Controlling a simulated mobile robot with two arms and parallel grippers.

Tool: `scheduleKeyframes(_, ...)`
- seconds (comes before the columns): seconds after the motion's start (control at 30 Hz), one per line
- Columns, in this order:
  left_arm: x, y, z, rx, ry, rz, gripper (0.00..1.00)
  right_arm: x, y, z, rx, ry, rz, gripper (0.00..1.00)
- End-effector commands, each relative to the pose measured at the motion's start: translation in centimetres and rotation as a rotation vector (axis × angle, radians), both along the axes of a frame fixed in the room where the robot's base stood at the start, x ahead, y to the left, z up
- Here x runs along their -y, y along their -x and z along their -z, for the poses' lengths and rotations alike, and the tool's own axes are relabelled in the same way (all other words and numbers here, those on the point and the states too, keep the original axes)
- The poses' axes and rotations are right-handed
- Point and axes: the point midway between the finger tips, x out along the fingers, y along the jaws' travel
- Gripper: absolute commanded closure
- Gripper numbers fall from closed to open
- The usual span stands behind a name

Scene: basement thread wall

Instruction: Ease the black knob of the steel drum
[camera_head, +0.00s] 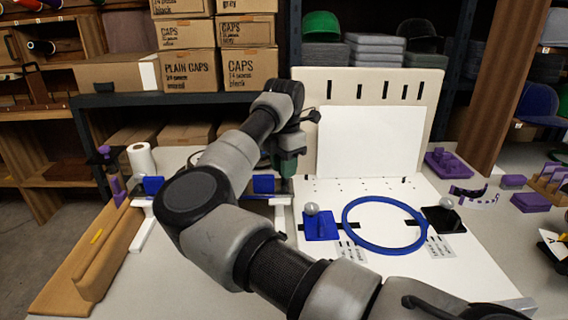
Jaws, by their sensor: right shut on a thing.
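My right arm reaches across the middle of the camera_head view, from the lower right up to the left and then back. My right gripper (292,143) is beyond the arm, just left of the white panel. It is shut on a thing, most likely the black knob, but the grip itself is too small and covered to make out. I cannot make out the steel drum; my arm covers much of that part of the bench. My left gripper is not in view.
A blue ring (384,248) lies on the white board, with a blue block (320,226) and a black block (441,220) beside it. A white panel (370,142) stands behind. Cardboard boxes (188,36) fill the back shelf. A brown trough (95,255) is at left.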

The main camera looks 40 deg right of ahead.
Motion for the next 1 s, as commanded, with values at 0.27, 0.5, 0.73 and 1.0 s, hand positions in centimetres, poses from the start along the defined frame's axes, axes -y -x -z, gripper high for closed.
scheduleKeyframes(0.27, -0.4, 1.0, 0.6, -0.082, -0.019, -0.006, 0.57, 0.0, 0.0, -0.2, 0.002, 0.002, -0.263, 0.96)
scheduleKeyframes(0.5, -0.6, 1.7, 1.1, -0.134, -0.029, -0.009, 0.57, 0.0, 0.0, -0.2, 0.003, 0.003, -0.489, 0.96)
scheduleKeyframes(0.73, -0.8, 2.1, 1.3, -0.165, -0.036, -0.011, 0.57, 0.0, 0.0, -0.2, 0.003, 0.003, -0.677, 0.96)
scheduleKeyframes(1.0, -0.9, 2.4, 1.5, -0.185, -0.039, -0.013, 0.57, 0.0, 0.0, -0.2, 0.003, 0.002, -0.826, 0.96)
